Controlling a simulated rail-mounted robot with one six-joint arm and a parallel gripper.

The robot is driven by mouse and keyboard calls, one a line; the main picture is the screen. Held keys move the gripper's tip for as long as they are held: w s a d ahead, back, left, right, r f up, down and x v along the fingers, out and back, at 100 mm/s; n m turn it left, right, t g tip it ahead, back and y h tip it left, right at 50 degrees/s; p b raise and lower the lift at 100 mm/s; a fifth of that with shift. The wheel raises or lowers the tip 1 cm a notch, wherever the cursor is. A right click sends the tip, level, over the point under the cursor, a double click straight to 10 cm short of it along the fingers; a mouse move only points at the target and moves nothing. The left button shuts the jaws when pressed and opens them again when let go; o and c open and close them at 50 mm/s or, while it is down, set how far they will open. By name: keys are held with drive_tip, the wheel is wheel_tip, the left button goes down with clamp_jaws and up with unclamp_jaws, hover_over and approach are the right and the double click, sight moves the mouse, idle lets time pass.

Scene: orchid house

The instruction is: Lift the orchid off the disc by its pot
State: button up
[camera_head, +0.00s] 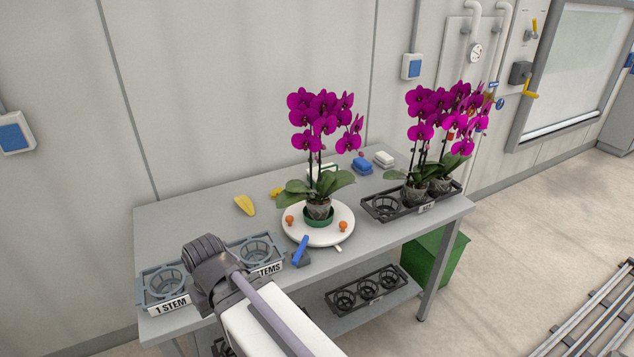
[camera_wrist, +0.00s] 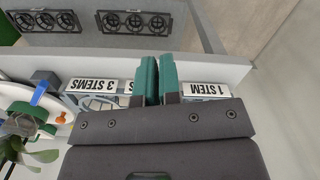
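The orchid (camera_head: 323,118) has magenta flowers and broad green leaves. Its pot (camera_head: 318,207) stands upright in a green holder (camera_head: 319,219) at the middle of the round white disc (camera_head: 335,238). Part of the disc (camera_wrist: 18,95) and some leaves (camera_wrist: 40,157) show at the left edge of the wrist view. My gripper (camera_wrist: 160,62) has two teal fingers, close together with nothing visible between them. It is over the front left of the table, near the stem-labelled trays and well to the left of the disc. Its fingers are hidden in the head view.
Two orange knobs (camera_head: 343,227) and a blue handle (camera_head: 299,250) are at the disc. A black tray (camera_head: 377,212) with more orchids stands right. A grey tray labelled 1 STEM (camera_head: 150,301) is front left. A yellow object (camera_head: 244,205) lies behind; the table's back left is clear.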

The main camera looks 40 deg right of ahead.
drive_tip(key=o, duration=1.7)
